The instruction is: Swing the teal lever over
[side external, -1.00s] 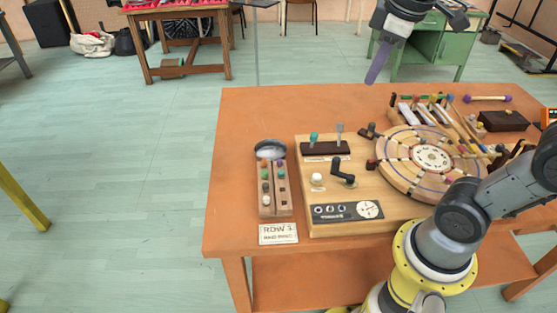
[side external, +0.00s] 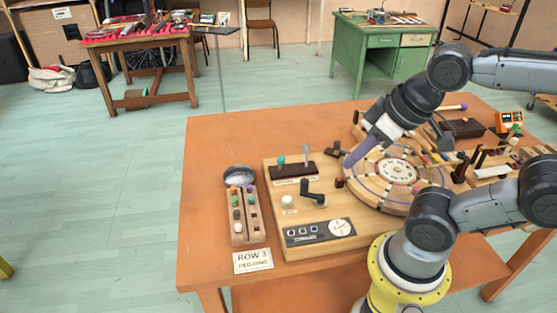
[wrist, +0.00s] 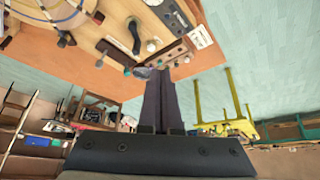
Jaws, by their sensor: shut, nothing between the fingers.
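The teal lever (side external: 281,160) stands on a dark brown block (side external: 293,172) at the back of the wooden board, left of a grey lever (side external: 306,153). My gripper (side external: 348,164) is shut and empty, its purple fingers slanting down to the left. In the side view its tips are right of both levers, apart from the teal one. The wrist view shows the shut fingers (wrist: 160,78) in front of the board, with the brown block (wrist: 113,52) near their tips. The levers are too small there to judge the gap.
The board (side external: 270,205) also carries a black crank (side external: 312,190), a white button (side external: 288,201) and a dial panel (side external: 320,231). A round wooden disc (side external: 385,203) lies to the right. A rack of coloured knobs (side external: 238,232) and a metal dish (side external: 239,174) are left.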

